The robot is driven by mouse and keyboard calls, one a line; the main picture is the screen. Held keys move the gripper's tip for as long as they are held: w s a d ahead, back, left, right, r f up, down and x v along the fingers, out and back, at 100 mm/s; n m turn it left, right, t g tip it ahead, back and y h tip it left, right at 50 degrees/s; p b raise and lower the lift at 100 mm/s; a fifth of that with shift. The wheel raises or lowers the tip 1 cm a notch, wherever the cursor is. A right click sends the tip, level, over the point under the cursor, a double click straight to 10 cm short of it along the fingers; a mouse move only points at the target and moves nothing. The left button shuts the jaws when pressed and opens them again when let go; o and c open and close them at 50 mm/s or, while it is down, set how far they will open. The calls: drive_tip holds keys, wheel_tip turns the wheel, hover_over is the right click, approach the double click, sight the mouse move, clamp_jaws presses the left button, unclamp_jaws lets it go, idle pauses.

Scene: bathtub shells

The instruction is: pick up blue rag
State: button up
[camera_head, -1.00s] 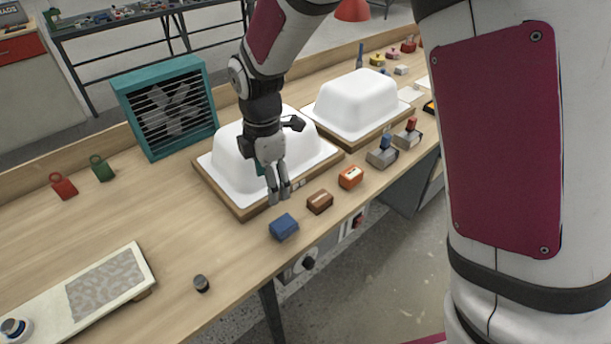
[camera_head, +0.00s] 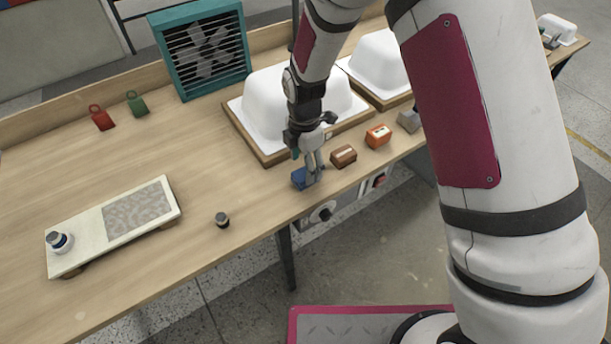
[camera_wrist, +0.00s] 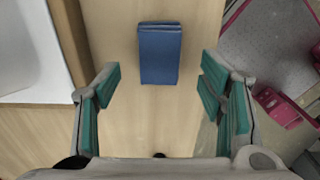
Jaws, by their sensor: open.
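The blue rag (camera_head: 304,178) is a small folded block near the front edge of the wooden bench. In the wrist view the blue rag (camera_wrist: 160,54) lies ahead of the fingertips, between their two lines. My gripper (camera_head: 312,172) points down just above the rag and hides part of it in the head view. In the wrist view my gripper (camera_wrist: 161,90) is open, its teal finger pads wide apart with nothing between them.
A brown block (camera_head: 343,156) and an orange block (camera_head: 378,135) sit right of the rag. A white tub shell (camera_head: 262,108) on a wooden board stands behind it. A small dark-capped jar (camera_head: 222,219) is to the left. The bench's front edge is close.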

wheel_tip(320, 180, down, 5)
drive_tip(key=shift+w+d+r+p, duration=0.1)
drive_tip(key=shift+p, duration=0.25)
drive_tip(key=shift+c, duration=0.5)
drive_tip(key=c, duration=1.1)
